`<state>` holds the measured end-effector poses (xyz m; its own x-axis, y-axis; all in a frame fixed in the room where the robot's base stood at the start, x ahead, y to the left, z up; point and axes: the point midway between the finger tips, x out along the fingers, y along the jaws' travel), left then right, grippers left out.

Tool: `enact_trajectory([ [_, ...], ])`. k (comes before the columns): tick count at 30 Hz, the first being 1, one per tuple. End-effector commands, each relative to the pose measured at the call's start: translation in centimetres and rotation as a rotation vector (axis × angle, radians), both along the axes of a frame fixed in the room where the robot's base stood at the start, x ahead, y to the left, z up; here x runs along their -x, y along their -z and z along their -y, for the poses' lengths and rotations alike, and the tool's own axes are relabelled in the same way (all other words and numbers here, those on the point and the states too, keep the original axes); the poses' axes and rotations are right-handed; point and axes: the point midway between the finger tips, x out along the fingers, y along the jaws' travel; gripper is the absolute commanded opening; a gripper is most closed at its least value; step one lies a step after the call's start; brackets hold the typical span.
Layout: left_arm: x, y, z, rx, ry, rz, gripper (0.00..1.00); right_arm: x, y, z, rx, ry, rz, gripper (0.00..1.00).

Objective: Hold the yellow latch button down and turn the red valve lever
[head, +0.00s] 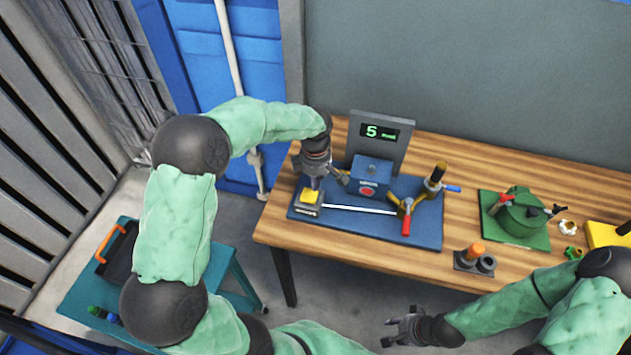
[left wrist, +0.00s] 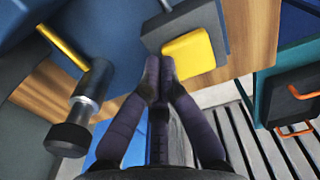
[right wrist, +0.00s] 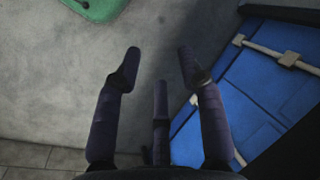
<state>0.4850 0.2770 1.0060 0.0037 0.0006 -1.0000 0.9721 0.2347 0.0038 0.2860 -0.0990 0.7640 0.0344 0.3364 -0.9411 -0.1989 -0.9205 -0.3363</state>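The yellow latch button (head: 310,195) sits on a grey block at the left end of the blue board (head: 340,229); it also shows in the left wrist view (left wrist: 188,55). My left gripper (head: 314,184) is over the button with its fingers together; in the left wrist view its tips (left wrist: 158,70) overlap the button's edge. I cannot tell whether they touch or press it. The red valve lever (head: 406,226) points toward the table's front on a yellow fitting, with a white rod reaching toward the button block. My right gripper (head: 393,327) is open and empty before the table, away from the lever.
A display (head: 380,133) reading 5 stands behind a blue box (head: 370,175) with a red button. A blue-tipped lever (head: 452,188) is right of the red one. A grey holder (head: 474,263) stands in front; a green device (head: 520,215) is further right. A teal cart (head: 80,292) stands left.

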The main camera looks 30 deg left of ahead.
Motion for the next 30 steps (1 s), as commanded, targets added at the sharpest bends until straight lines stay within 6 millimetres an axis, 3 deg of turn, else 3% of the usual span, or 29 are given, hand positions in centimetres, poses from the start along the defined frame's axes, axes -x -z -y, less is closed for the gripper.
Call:
enact_trajectory([
  [1, 0.2, 0.4, 0.1, 0.001, 0.002, -0.007, 0.00, 0.0, 0.0, 0.0, 0.000, 0.000, 0.000, 0.40],
  [3, 0.2, 0.4, 0.1, 0.001, 0.002, -0.008, 0.00, 0.0, 0.0, 0.0, 0.000, 0.000, 0.000, 0.55],
  [11, 0.3, 0.5, 0.1, 0.001, 0.003, -0.010, 0.00, -0.4, -0.1, 0.2, -0.001, -0.008, 0.008, 0.55],
  [16, 0.3, 0.5, 0.2, 0.002, 0.003, -0.012, 0.00, -2.8, -0.8, 2.0, -0.001, -0.080, 0.063, 0.55],
  [23, 0.4, 0.6, 0.2, 0.002, 0.004, -0.013, 0.00, -7.9, -3.3, 8.3, 0.043, -0.303, 0.191, 0.55],
  [30, 0.4, 0.7, 0.2, 0.003, 0.004, -0.015, 0.00, -10.9, -6.8, 17.3, 0.156, -0.554, 0.275, 0.55],
])
